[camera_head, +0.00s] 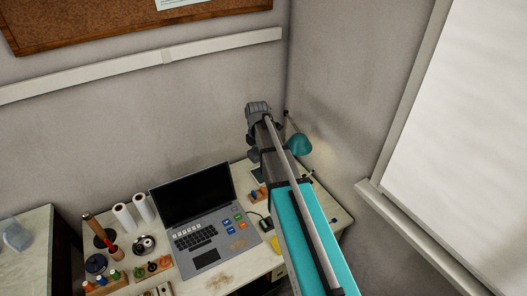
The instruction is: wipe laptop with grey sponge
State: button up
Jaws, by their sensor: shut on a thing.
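The laptop (208,222) stands open on the pale workbench, its dark screen tilted back and its keyboard facing up. Colored stickers and a brownish smudge show on the right side of its keyboard deck. My gripper (252,150) is at the end of my teal arm, beyond and to the right of the screen, apart from the laptop. My gripper is shut on a small grey thing (253,156), which looks like the grey sponge. It is small and partly hidden by my arm, so its outline is unclear.
A teal lamp (299,144) stands in the back corner beside my arm. The bench front has a brown stain.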

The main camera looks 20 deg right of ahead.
jog(key=s+a+f+b, duration=0.3)
jog(key=a+f+b, duration=0.4)
jog(key=f+b, duration=0.2)
jog(key=s+a+f+b, duration=0.3)
jog(key=a+f+b, duration=0.5)
jog(key=f+b, duration=0.1)
jog(key=shift+a+f+n, duration=0.15)
jog(key=shift+f+n, duration=0.15)
jog(key=shift+f, duration=0.2)
